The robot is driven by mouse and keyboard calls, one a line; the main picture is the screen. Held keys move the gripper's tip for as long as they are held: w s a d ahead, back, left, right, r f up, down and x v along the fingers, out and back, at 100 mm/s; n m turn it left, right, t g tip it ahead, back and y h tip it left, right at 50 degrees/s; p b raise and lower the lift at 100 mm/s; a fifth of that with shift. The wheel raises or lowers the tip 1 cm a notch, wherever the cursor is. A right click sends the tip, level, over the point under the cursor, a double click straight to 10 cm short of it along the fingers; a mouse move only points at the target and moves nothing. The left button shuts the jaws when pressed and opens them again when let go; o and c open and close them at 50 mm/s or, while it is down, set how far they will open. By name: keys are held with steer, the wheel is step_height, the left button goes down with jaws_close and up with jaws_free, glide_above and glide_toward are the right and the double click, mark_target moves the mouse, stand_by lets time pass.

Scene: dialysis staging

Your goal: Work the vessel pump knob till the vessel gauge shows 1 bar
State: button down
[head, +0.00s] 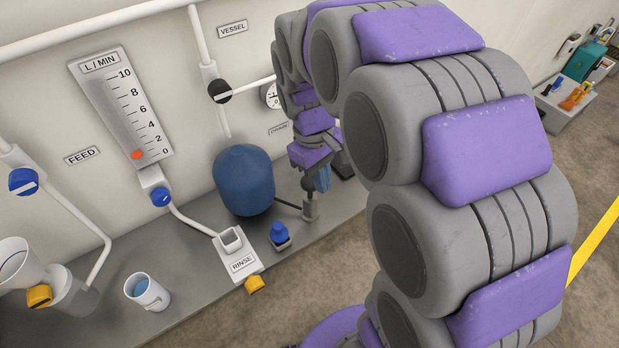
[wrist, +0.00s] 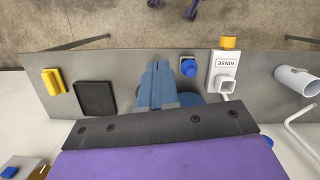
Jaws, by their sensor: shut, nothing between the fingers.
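The vessel gauge (head: 269,95) is a white dial on the back wall, under the VESSEL label. My arm covers its right side, and its needle is too small to read. The blue vessel (head: 243,182) stands on the bench. To its right is a small grey pump body (head: 310,208) with a dark round knob (head: 308,184) on top, joined to the vessel by a thin dark line. My gripper (head: 323,182) is shut and empty, pointing down close by the knob; I cannot tell whether they touch. In the wrist view the shut blue fingers (wrist: 158,72) hide the pump.
A blue-topped item (head: 280,236) sits in front of the vessel, and the RINSE unit (head: 238,262) is to its left. A mug (head: 147,292) stands farther left. A black pad (wrist: 96,98) and a yellow piece (wrist: 53,82) lie on the bench beyond the gripper.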

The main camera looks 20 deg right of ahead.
mark_target(305, 178)
steer(key=w+a+f+n, duration=0.1)
steer(key=w+f+n, duration=0.3)
steer(key=w, duration=1)
steer(key=shift+a+f+h, duration=0.15)
steer(key=shift+f+h, duration=0.25)
steer(key=shift+f, duration=0.4)
steer(key=shift+w, duration=0.1)
steer(key=shift+b+x, duration=2.2)
steer(key=shift+x, duration=1.3)
